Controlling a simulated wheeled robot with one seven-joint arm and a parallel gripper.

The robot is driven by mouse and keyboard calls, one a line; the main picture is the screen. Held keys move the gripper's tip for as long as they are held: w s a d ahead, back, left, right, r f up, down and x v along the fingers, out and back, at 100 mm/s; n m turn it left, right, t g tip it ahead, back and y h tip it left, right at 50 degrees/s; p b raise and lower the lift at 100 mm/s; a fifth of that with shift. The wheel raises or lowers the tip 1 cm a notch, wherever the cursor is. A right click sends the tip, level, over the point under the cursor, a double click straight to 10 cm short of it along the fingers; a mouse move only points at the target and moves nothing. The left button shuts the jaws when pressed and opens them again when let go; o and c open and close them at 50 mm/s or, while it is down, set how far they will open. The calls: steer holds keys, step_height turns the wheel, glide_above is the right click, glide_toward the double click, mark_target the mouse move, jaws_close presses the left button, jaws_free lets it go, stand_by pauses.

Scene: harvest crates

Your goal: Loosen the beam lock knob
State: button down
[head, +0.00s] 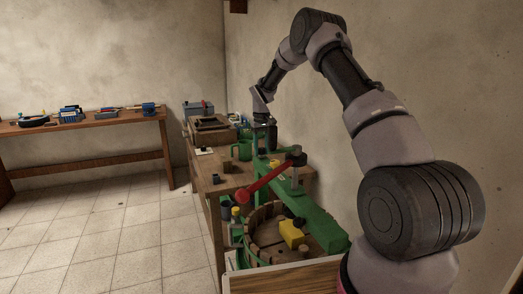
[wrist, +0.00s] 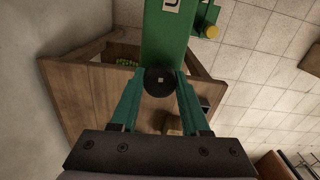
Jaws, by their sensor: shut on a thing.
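The beam lock knob (wrist: 159,82) is a round black knob with a small pale square at its centre, at the end of the green beam (wrist: 166,38) in the wrist view. My gripper (wrist: 160,77) has its two teal fingers on either side of the knob and is shut on it. In the head view, the green beam (head: 318,222) runs from the front toward the bench. My gripper (head: 263,119) is small there, at the beam's far end. The knob cannot be made out in the head view.
A red lever (head: 263,182) sticks out from the beam. A round wooden tub (head: 258,218) and a yellow block (head: 291,234) are near the front. Another table (head: 95,127) stands left; the tiled floor between is clear.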

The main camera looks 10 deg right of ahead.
mark_target(262, 148)
steer(key=shift+s+f, duration=0.1)
steer(key=shift+f, duration=0.05)
steer(key=shift+c, duration=1.9)
jaws_free()
step_height(262, 148, up, 10)
steer(key=shift+r, duration=0.45)
